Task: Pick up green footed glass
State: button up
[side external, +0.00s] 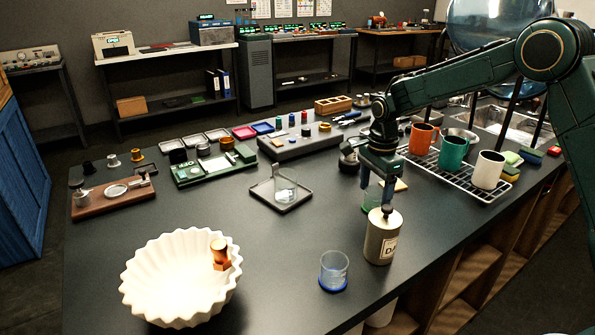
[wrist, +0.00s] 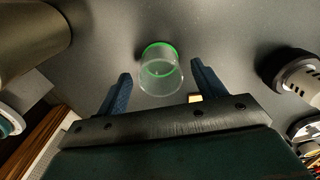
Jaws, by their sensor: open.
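The green footed glass (wrist: 160,74) is clear with a green ring at its foot. In the wrist view it shows upper middle, between the two blue fingers of my gripper (wrist: 161,72). In the side external view the glass (side external: 371,199) is partly hidden behind my gripper (side external: 376,202) and a labelled canister. My gripper is open, pointing down over the glass, with nothing clamped. Whether the fingertips are level with the glass or still above it I cannot tell.
The labelled canister (side external: 381,242) stands close in front of the glass. A blue-footed glass (side external: 333,268) is nearby, and a clear glass (side external: 286,182) sits on a dark tray (side external: 295,206). A rack (side external: 455,182) of mugs is right. A white fluted bowl (side external: 160,270) is front left.

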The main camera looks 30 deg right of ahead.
jog(key=shift+f, duration=0.5)
jog(key=shift+c, duration=0.4)
jog(key=c, duration=1)
